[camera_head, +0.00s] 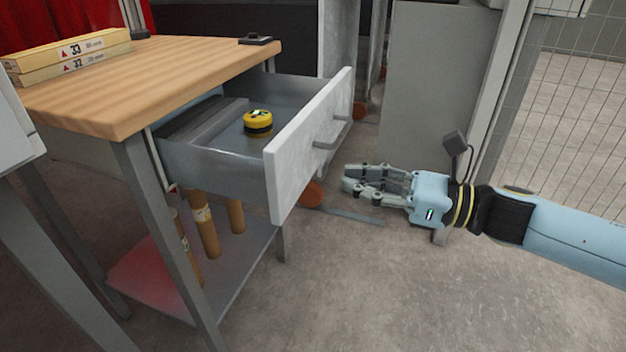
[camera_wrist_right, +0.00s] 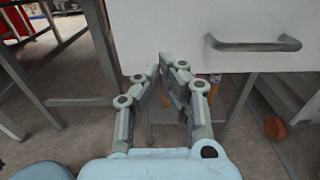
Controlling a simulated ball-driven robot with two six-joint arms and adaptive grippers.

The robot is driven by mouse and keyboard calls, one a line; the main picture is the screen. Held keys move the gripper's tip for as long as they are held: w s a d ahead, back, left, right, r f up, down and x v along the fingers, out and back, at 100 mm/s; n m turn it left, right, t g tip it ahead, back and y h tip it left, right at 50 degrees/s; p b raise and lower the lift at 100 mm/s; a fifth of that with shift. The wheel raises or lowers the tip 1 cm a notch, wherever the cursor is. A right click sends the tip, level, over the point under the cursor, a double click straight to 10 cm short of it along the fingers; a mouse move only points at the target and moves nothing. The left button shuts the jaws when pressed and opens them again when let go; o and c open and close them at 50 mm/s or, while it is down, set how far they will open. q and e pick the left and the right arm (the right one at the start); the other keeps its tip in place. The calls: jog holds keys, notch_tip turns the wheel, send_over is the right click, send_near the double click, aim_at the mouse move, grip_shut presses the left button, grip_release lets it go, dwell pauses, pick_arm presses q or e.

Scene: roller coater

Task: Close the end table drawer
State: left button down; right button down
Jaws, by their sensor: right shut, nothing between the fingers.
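The end table (camera_head: 170,75) has a wooden top and grey metal legs. Its drawer (camera_head: 310,135) is pulled out, with a pale front panel and a bar handle (camera_head: 330,138). A yellow and black round object (camera_head: 258,122) lies inside the drawer. My right gripper (camera_head: 350,180) is shut and empty, in front of the drawer panel and apart from it, lower than the handle. In the right wrist view the shut fingertips (camera_wrist_right: 170,62) appear near the lower edge of the drawer front (camera_wrist_right: 180,40), left of the handle (camera_wrist_right: 252,44). My left gripper is not in view.
Yellow boxes (camera_head: 72,52) and a small dark item (camera_head: 256,40) lie on the tabletop. Brown cylinders (camera_head: 205,232) stand on the lower shelf (camera_head: 150,285). A grey cabinet (camera_head: 435,90) and mesh fence (camera_head: 570,80) stand at the right. The floor before the drawer is open.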

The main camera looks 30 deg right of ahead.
aim_at(298, 170)
jog(key=x, duration=0.6)
jog(key=shift+r, duration=0.1)
jog(key=shift+w+a, duration=0.35)
jog(key=shift+w, duration=0.05)
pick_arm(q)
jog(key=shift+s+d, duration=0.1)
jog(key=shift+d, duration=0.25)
